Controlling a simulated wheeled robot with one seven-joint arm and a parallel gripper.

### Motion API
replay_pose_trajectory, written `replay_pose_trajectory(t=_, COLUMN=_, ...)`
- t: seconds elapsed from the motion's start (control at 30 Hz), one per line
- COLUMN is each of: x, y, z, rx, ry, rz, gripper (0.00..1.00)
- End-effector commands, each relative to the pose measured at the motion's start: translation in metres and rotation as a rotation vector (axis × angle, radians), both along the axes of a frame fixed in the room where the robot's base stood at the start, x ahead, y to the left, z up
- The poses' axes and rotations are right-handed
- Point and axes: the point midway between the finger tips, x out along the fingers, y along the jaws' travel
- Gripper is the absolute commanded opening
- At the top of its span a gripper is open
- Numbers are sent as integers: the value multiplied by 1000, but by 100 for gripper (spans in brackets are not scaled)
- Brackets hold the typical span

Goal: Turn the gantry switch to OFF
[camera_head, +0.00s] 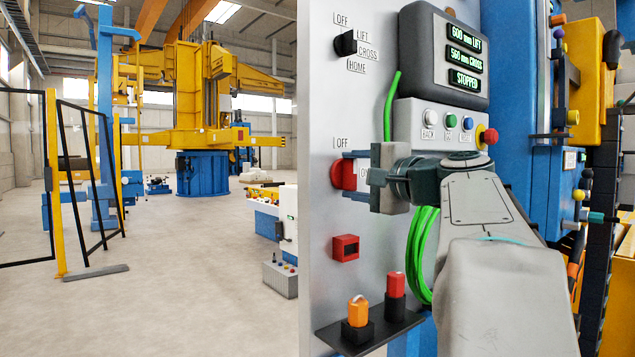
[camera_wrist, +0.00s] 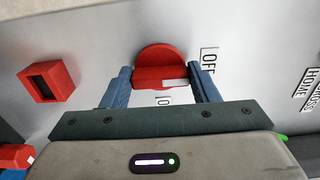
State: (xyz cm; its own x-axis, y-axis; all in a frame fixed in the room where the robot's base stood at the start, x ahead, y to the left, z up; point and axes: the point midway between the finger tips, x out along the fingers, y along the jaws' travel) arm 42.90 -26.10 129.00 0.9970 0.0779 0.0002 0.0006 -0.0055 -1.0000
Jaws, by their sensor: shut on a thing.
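A red rotary switch (camera_head: 342,175) is on the grey panel, with an OFF label (camera_head: 342,143) above it and an ON label partly hidden at its right. My gripper (camera_head: 356,175) is at the panel, one finger above and one below the switch. Its blue fingers (camera_wrist: 161,88) are shut on the bar's two ends; the exact contact is hard to see.
A black selector (camera_head: 346,43) marked OFF, LIFT, CROSS and HOME is higher on the panel. A display (camera_head: 465,58) reads STOPPED. Push buttons (camera_head: 448,120), a green cable (camera_head: 421,255), a red square block (camera_head: 345,247) and a black shelf (camera_head: 330,338) are near my arm. Open floor lies left.

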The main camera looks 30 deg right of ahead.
Motion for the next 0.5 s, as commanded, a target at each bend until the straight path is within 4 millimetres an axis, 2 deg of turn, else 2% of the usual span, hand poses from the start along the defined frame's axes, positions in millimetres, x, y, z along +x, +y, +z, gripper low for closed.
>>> replay_pose_trajectory(t=0.43, x=0, y=0, z=-1, rx=-11, ry=1, rz=1, gripper=32)
replay_pose_trajectory(t=0.47, x=0, y=0, z=-1, rx=-11, ry=1, rz=1, gripper=57)
replay_pose_trajectory(t=0.5, x=0, y=0, z=-1, rx=-11, ry=1, rz=1, gripper=68)
